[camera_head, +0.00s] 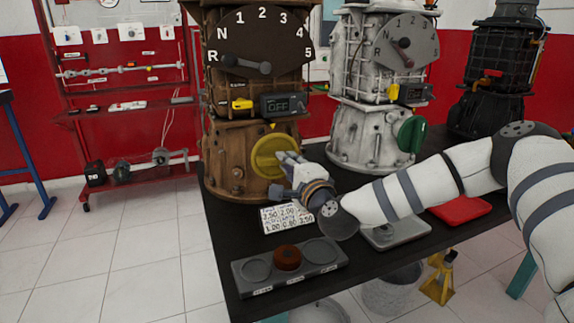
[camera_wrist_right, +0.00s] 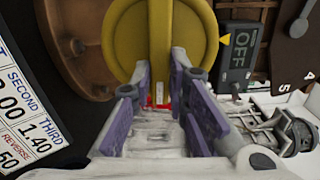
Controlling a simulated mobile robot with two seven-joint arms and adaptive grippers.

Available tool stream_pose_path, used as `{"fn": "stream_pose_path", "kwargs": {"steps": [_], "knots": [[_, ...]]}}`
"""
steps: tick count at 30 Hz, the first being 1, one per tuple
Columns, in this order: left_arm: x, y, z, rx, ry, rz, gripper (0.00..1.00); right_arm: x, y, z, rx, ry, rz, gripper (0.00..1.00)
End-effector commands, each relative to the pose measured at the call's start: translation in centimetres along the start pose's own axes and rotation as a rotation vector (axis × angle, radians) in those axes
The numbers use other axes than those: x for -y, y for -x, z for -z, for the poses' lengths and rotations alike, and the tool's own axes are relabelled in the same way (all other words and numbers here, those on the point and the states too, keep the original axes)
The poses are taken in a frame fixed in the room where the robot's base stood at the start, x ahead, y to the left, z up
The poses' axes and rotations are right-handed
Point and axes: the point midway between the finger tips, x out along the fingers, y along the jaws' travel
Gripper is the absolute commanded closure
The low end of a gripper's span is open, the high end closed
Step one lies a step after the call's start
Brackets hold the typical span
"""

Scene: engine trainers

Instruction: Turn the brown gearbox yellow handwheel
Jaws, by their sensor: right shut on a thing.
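The brown gearbox (camera_head: 228,142) stands upright on the dark table. Its yellow handwheel (camera_head: 268,160) faces the front, low on its right side. My right gripper (camera_head: 282,160) reaches in from the right and is at the handwheel. In the right wrist view the handwheel (camera_wrist_right: 135,38) has a raised yellow bar across it. The fingers of my right gripper (camera_wrist_right: 160,95) are on both sides of that bar, shut on it. The fingertips hide part of the bar's lower end. A yellow pointer mark (camera_wrist_right: 225,40) shows beside the wheel's rim. My left gripper is not in view.
A grey switch box marked OFF (camera_head: 283,104) is above the handwheel. A white gearbox (camera_head: 352,133) with a green handwheel (camera_head: 411,134) stands to the right. A number card (camera_head: 287,218) and a grey tray (camera_head: 250,285) lie in front.

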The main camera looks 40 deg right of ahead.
Motion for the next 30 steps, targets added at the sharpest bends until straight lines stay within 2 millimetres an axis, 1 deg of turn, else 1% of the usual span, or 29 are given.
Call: {"fn": "stream_pose_path", "kwargs": {"steps": [1, 6, 12, 27, 28, 30], "knots": [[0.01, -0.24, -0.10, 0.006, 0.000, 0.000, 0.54, -0.25, -0.01, 0.00, 0.000, -0.024, -0.002, 1.00], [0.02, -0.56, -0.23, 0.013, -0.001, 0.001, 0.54, -0.28, -0.01, -0.04, 0.001, -0.098, -0.002, 1.00], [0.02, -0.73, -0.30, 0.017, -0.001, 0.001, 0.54, -0.25, -0.01, -0.08, 0.002, -0.145, -0.001, 1.00], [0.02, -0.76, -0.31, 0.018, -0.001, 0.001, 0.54, -0.20, 0.00, -0.10, 0.002, -0.159, 0.000, 1.00], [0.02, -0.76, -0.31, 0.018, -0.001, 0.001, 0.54, -0.20, 0.00, -0.10, 0.002, -0.159, 0.000, 0.81], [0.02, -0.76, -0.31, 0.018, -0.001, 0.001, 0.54, -0.20, 0.00, -0.10, 0.002, -0.159, 0.000, 0.65]]}}
